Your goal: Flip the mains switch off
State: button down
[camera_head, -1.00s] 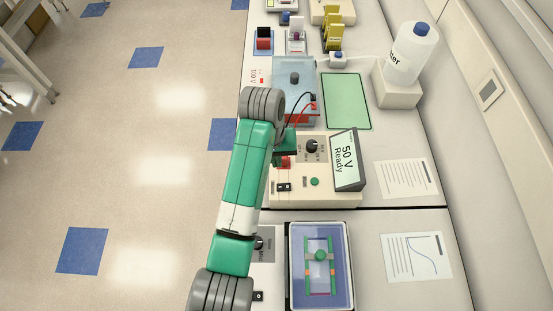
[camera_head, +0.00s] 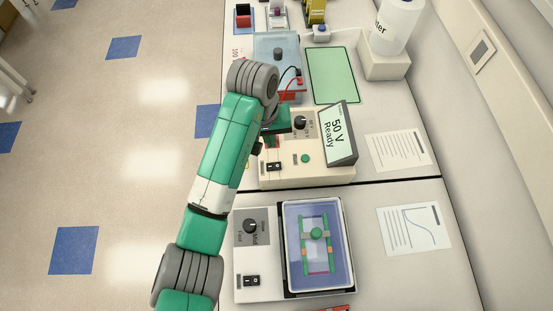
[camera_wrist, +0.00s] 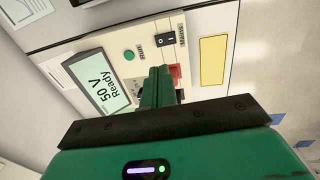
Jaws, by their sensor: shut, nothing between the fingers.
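The cream power supply (camera_head: 300,174) stands on the bench with a tilted display (camera_head: 338,133) reading "50 V Ready". A black rocker switch (camera_head: 273,166) sits on its top near the left front; it also shows in the wrist view (camera_wrist: 167,40). I cannot tell which way the rocker is tipped. My gripper (camera_wrist: 158,72) is shut and empty over the power supply, with its fingertips near the rocker but apart from it in the picture. In the head view my arm hides most of the gripper.
A green button (camera_head: 306,158) and a dial (camera_head: 300,122) sit near the rocker. Red sockets (camera_wrist: 175,73) lie beside my fingers.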

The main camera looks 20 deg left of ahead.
aim_at(277, 166)
jog(key=f, duration=0.4)
jog(key=d+f, duration=0.1)
jog(key=f, duration=0.7)
jog(key=shift+w+d+f, duration=0.2)
jog(key=shift+w+f, duration=0.05)
jog(key=shift+w, duration=0.05)
jog(key=shift+a, duration=0.1)
